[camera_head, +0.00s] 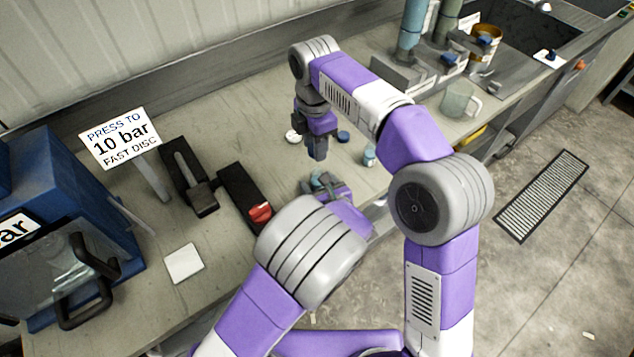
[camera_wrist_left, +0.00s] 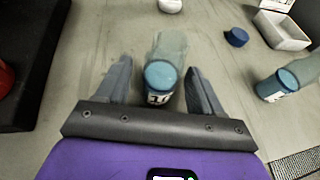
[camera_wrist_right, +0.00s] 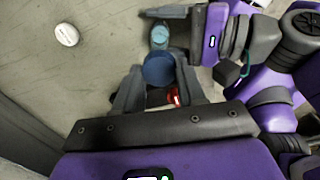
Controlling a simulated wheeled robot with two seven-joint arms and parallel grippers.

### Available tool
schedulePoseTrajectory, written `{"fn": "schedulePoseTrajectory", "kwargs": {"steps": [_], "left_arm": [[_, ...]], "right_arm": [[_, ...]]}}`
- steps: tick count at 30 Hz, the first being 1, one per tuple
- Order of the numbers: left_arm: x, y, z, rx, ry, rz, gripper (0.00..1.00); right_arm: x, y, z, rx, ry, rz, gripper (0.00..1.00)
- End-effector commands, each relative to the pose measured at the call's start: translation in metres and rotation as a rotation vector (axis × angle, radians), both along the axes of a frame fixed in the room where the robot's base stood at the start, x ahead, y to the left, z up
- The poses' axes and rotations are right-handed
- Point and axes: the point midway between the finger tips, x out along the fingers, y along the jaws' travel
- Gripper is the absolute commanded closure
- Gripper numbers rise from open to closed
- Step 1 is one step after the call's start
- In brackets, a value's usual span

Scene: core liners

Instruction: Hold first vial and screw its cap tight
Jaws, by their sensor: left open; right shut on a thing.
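A clear vial (camera_wrist_left: 165,50) with light blue in its lower part and a dark-marked white label stands upright between the fingers of my left gripper (camera_wrist_left: 162,85). Those fingers are open, one on each side of it. In the head view my left gripper (camera_head: 325,182) is low over the bench, partly behind my arm. My right gripper (camera_head: 317,152) points down and is shut on a dark blue cap (camera_wrist_right: 158,70). That cap is apart from the vial. In the right wrist view the vial (camera_wrist_right: 160,36) shows just beyond the cap.
A second vial (camera_head: 369,155) stands to the right, with a loose blue cap (camera_head: 343,137) near it. A round white piece (camera_head: 293,136) lies to the left. A black block with a red knob (camera_head: 260,212), a press (camera_head: 75,240) and a jug (camera_head: 458,100) stand around the bench.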

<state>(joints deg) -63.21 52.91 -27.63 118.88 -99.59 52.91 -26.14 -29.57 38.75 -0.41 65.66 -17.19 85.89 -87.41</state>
Motion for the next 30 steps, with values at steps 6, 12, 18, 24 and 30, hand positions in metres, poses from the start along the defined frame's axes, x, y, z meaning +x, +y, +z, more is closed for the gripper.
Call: {"fn": "schedulePoseTrajectory", "kwargs": {"steps": [6,12,18,24,30], "left_arm": [[0.0050,0.0025,-0.0024,0.000,0.001,0.000,0.33],[0.0048,0.0023,-0.0023,0.000,0.001,0.000,0.36],[0.0045,0.0022,-0.0022,0.001,0.000,0.000,0.67],[0.0045,0.0022,-0.0022,0.000,0.001,0.000,0.98],[0.0045,0.0022,-0.0021,0.000,0.000,0.000,1.00]], "right_arm": [[0.0000,0.0000,0.0001,0.000,0.000,0.000,0.88],[0.0000,0.0000,0.0001,0.000,0.000,0.000,0.88],[0.0000,0.0000,0.0001,0.000,0.000,0.000,0.88],[0.0000,0.0000,0.0001,0.000,0.000,0.000,0.88],[-0.0001,-0.0003,-0.0027,-0.001,0.002,0.000,0.88]]}}
